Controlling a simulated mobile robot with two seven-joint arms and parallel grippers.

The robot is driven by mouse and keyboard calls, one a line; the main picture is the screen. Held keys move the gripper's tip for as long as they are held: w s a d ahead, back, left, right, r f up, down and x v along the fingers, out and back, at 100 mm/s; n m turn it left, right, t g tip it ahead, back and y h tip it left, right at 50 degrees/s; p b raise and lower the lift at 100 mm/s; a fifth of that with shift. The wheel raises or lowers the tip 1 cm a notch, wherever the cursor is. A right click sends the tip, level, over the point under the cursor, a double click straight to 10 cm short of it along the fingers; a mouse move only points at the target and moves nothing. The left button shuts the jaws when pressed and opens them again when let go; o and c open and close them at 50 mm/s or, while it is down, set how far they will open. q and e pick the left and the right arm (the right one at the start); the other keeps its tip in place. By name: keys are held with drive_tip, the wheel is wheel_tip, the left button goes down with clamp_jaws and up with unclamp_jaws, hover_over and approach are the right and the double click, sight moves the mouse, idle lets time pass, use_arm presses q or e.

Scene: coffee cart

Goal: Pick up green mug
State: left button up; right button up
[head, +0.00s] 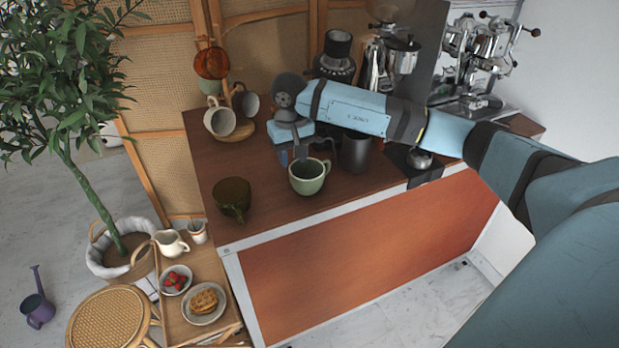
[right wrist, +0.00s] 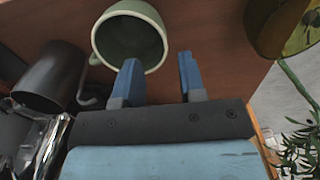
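The light green mug (head: 308,178) stands upright on the brown cart top near its front edge. In the right wrist view the green mug (right wrist: 130,38) shows with its open mouth facing the camera. My right gripper (head: 313,153) is just behind and above the mug in the head view. In the right wrist view its blue fingers (right wrist: 158,62) are spread with nothing held. One finger overlaps the mug's rim; I cannot tell whether it touches. My left gripper is not in view.
A dark olive glass mug (head: 233,198) stands left of the green mug. A dark metal pitcher (head: 355,153) stands close on its right. A mug tree with cups (head: 222,121) is behind left. A grinder (head: 338,55) and espresso machine (head: 478,60) stand at the back.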

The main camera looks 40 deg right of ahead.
sight(292, 181)
drive_tip(key=shift+w+f+p, duration=0.15)
drive_tip(key=shift+f+p, duration=0.3)
drive_tip(key=shift+f, duration=2.6)
drive_tip(key=shift+a, duration=0.1)
clamp_jaws()
